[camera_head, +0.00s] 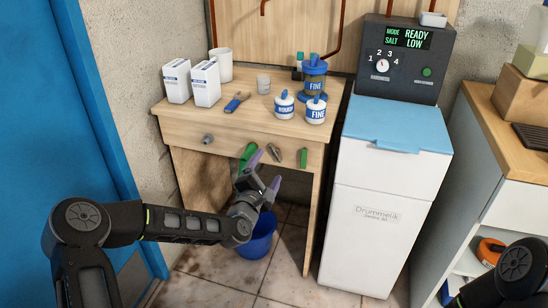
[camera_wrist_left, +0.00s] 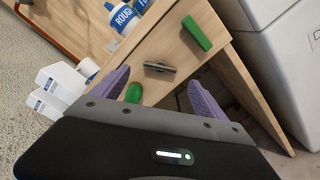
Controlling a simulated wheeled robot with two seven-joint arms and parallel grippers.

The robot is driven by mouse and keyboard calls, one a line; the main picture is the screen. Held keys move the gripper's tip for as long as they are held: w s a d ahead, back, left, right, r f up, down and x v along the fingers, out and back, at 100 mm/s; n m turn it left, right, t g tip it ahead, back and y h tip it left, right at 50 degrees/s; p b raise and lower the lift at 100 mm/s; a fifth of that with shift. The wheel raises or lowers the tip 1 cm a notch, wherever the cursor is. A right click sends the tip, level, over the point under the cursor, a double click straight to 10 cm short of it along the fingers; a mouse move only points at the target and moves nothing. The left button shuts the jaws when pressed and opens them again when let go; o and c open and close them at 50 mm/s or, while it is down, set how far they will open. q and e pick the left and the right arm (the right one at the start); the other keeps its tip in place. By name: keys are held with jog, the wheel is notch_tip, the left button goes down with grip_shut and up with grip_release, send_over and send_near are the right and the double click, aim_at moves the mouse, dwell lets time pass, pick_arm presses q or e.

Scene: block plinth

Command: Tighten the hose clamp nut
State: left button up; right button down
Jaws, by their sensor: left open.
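I cannot make out a hose clamp or its nut for certain. A small grey metal fitting (camera_head: 274,152) sits on the wooden bench's front panel, between a left green piece (camera_head: 247,155) and a right green piece (camera_head: 303,158). In the left wrist view the grey fitting (camera_wrist_left: 160,67) is ahead, between the purple fingers' lines; the right green piece (camera_wrist_left: 197,33) is beyond it. The left green piece (camera_wrist_left: 133,92) is partly hidden. My left gripper (camera_head: 263,175) is open and empty in front of the panel, apart from the fitting. My right gripper is out of view.
A round knob (camera_head: 207,139) is on the panel's left. A blue bucket (camera_head: 258,238) is below; a white cabinet (camera_head: 380,200) stands close right.

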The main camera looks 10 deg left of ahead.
aim_at(275, 154)
pick_arm(q)
jog(key=w, duration=0.7)
jog(key=shift+d, duration=0.25)
jog(key=shift+s, duration=0.1)
jog(key=shift+c, duration=0.2)
jog(key=shift+f+b, duration=0.1)
jog(key=shift+b, duration=0.2)
jog(key=c, duration=1.3)
